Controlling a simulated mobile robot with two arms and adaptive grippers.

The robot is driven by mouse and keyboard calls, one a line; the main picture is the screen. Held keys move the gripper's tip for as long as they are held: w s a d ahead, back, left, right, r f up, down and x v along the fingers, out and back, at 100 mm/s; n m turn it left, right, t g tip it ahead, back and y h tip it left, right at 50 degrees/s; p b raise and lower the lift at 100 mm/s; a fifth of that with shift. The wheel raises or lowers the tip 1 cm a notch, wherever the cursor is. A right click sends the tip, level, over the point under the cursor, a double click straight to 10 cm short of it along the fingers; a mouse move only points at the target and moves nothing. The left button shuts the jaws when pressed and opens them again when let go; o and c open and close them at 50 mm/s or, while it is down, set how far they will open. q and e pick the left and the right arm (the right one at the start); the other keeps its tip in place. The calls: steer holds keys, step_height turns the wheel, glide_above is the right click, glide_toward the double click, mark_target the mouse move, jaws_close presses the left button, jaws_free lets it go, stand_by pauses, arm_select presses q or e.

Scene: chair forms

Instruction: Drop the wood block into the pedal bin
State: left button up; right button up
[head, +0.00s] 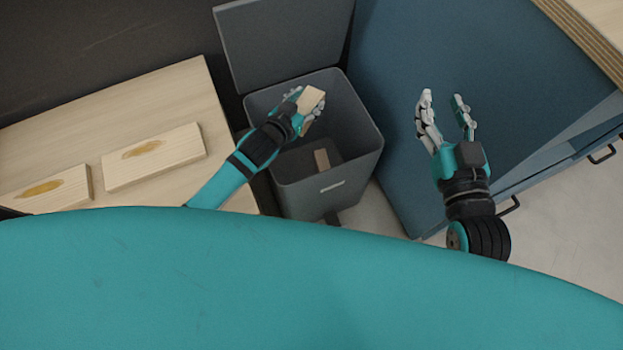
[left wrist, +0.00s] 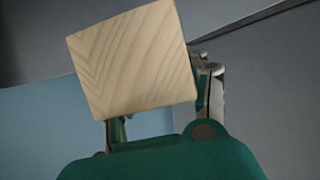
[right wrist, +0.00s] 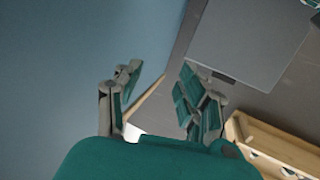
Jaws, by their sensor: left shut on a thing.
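The wood block (head: 311,97) is pale and squarish. It is in my left gripper (head: 306,112), which is shut on it above the open mouth of the pedal bin. The block fills much of the left wrist view (left wrist: 130,58), with its grain showing. The pedal bin (head: 351,165) is grey and its lid (head: 283,40) stands open at the back. A small brown piece (head: 321,160) shows inside the bin; I cannot tell what it is. My right gripper (head: 444,108) is open and empty, to the right of the bin. Its open fingers also show in the right wrist view (right wrist: 157,95).
A pale wooden surface (head: 110,108) is left of the bin, with two wooden pieces (head: 152,157) (head: 48,190) bearing yellow-brown marks. A large blue panel (head: 430,70) stands close to the bin's right. A wooden-edged top (head: 590,35) is at upper right.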

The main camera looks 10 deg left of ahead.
arm_select(q)
steer(key=shift+f+b, duration=0.8)
steer(key=shift+b, duration=0.05)
steer(key=shift+f, duration=0.1)
arm_select(e)
step_height(320, 180, up, 9)
steer(key=s+t+y, duration=0.2)
steer(key=t, duration=0.3)
steer(key=shift+a+t, duration=0.4)
arm_select(q)
steer(key=o, duration=1.3)
steer(key=shift+s, duration=0.1)
steer(key=v, duration=1.1)
steer(key=shift+s, duration=0.4)
